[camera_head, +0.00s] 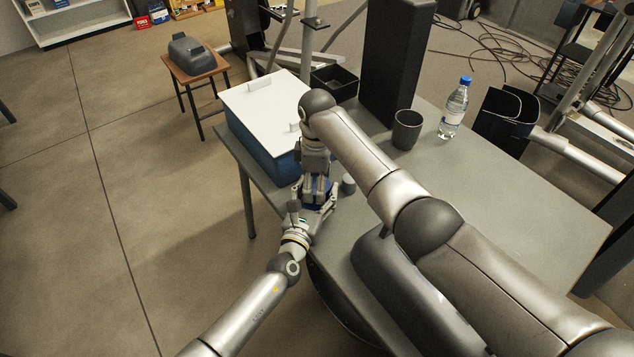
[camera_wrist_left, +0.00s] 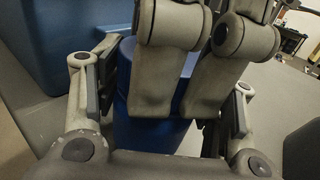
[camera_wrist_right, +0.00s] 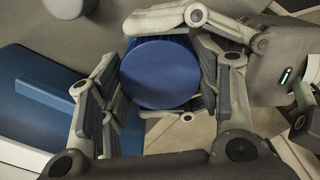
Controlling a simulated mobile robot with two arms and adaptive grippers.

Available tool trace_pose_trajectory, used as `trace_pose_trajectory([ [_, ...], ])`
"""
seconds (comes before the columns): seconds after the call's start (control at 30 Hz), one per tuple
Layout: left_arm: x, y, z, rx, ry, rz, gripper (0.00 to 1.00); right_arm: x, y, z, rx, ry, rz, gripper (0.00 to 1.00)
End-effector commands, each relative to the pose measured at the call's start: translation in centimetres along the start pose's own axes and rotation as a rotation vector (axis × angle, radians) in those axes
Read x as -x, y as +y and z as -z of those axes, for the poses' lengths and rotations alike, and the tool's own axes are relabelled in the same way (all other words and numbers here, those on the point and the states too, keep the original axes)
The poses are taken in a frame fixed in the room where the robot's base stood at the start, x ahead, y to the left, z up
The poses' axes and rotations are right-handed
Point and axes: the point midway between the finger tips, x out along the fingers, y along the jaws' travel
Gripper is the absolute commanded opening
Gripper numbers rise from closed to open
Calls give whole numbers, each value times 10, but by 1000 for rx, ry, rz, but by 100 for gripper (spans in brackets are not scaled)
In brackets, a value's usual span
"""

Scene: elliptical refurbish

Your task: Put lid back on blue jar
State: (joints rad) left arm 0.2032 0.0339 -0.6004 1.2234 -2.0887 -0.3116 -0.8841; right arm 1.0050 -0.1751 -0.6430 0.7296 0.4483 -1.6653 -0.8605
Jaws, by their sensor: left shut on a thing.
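The blue jar (camera_wrist_left: 150,105) stands between my two grippers, near the left end of the table; only a little blue shows in the head view (camera_head: 317,185). My left gripper (camera_head: 312,214) reaches in from the side and is shut on the jar, its fingers on either side of it in the left wrist view. My right gripper (camera_head: 317,192) points down over the jar. A round blue top (camera_wrist_right: 160,75) with a ribbed side lies between its fingers in the right wrist view. I cannot tell whether those fingers press on it, or whether the lid is seated.
A blue box with a white top (camera_head: 265,105) stands close behind the grippers. A small grey cylinder (camera_head: 348,184) is just right of them. A dark cup (camera_head: 407,130), a water bottle (camera_head: 454,110) and a tall black block (camera_head: 395,60) stand farther back. The table's right part is clear.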

Motion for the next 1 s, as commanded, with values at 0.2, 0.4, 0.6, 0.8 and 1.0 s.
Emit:
trace_pose_trajectory([
  [0.2,0,0,0,0,0,0,0,0,0,0,-70,1,0,29],
  [0.4,0,0,0,0,0,0,0,0,0,0,-269,1,1,29],
  [0.6,0,0,0,0,0,0,0,0,0,0,-298,0,0,29],
  [0.8,0,0,0,0,0,0,0,0,0,0,-296,0,0,68],
  [1.0,0,0,0,0,0,0,0,0,0,0,-295,0,0,79],
])
